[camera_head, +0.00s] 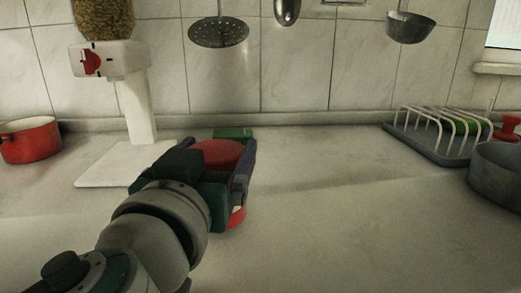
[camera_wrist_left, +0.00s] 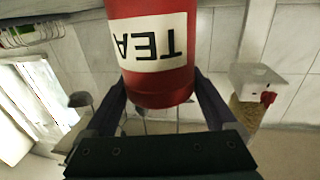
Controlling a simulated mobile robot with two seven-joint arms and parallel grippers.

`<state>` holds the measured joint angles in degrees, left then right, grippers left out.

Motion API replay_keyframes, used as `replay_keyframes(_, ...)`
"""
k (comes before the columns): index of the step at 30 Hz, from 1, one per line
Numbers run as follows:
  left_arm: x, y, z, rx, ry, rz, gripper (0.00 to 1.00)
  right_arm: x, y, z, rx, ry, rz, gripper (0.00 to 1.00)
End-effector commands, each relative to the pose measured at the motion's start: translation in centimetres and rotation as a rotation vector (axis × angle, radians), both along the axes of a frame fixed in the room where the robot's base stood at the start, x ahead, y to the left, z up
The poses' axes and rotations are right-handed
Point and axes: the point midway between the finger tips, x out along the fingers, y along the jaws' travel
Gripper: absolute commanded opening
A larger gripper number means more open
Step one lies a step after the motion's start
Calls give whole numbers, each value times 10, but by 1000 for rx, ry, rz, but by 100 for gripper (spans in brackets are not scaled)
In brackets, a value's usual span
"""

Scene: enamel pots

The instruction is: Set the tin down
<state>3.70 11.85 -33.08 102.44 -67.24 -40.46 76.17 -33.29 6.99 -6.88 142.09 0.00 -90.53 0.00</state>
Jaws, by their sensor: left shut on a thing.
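The tin is a red cylinder with a white label reading TEA. In the head view its round red top (camera_head: 218,153) shows between the fingers, and a small part of its lower side shows below my wrist. In the left wrist view, which is upside down, the tin (camera_wrist_left: 160,80) fills the upper middle, with its label facing the camera. My left gripper (camera_head: 222,165) is shut around the tin, one dark finger on each side. The tin looks upright. My gripper hides most of its base, so I cannot tell whether it touches the counter. My right gripper is not in view.
A dish rack (camera_head: 437,137) and grey pot (camera_head: 498,172) are at right. The middle counter (camera_head: 330,200) is clear.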

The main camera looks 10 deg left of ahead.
Motion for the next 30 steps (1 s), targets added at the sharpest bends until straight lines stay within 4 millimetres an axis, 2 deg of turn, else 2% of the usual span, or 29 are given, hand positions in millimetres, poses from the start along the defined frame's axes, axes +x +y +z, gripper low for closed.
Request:
replay_keyframes(13,0,0,-7,1,-2,1,10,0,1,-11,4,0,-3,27)
replay_keyframes(14,0,0,-8,1,0,1,93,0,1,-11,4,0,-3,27)
replay_keyframes(15,0,0,-8,1,0,1,97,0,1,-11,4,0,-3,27)
replay_keyframes(16,0,0,-8,1,0,1,100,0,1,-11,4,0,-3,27)
replay_keyframes(23,0,0,-7,1,0,0,100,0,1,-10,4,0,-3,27)
replay_keyframes(29,0,0,10,2,-1,-1,100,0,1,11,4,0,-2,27)
replay_keyframes(30,-5,-1,7,1,2,-2,100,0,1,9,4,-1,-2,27)
